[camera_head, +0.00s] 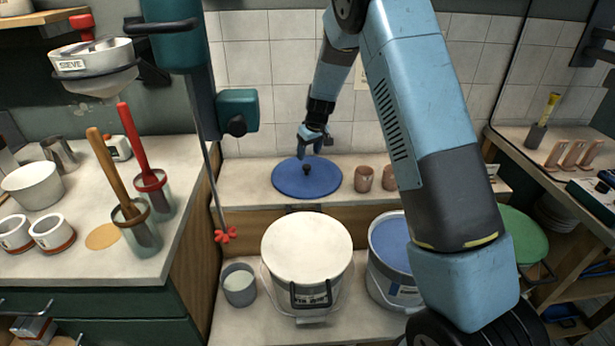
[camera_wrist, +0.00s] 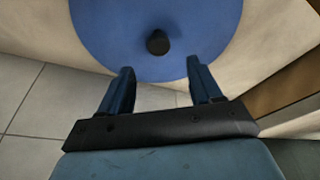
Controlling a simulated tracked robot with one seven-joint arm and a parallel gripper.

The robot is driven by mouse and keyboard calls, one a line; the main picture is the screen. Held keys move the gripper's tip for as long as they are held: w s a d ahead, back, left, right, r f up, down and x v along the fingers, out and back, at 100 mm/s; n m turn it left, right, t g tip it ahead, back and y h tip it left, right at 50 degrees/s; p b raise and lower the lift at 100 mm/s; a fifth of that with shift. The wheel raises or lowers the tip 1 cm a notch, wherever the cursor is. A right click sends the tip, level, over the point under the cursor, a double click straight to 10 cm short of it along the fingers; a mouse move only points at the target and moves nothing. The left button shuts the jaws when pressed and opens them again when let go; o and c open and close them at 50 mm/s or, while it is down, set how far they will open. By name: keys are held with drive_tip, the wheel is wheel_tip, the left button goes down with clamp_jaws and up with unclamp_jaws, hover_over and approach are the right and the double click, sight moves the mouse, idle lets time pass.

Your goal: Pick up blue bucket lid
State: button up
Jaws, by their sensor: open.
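The blue bucket lid (camera_head: 290,180) is a flat round disc with a small dark knob (camera_head: 306,169) in its middle. It lies on the back shelf against the tiled wall. My gripper (camera_head: 316,147) is above the lid, near its back edge. In the wrist view the lid (camera_wrist: 205,25) fills the top middle, and its knob (camera_wrist: 158,42) lies ahead of and between the two fingers. The gripper's fingers (camera_wrist: 158,85) are apart with nothing between them. No contact with the knob shows.
Brown cups (camera_head: 364,178) stand on the shelf right of the lid. Below are a white-topped bucket (camera_head: 306,250), a bucket with blue contents (camera_head: 391,245) and a small grey pail (camera_head: 239,285). A teal machine (camera_head: 237,112) stands at left. The shelf's left end is clear.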

sight(307, 166)
drive_tip(key=shift+x, duration=4)
drive_tip(key=shift+s+d, duration=0.1)
drive_tip(key=shift+s, duration=0.1)
drive_tip(key=shift+c, duration=0.3)
clamp_jaws()
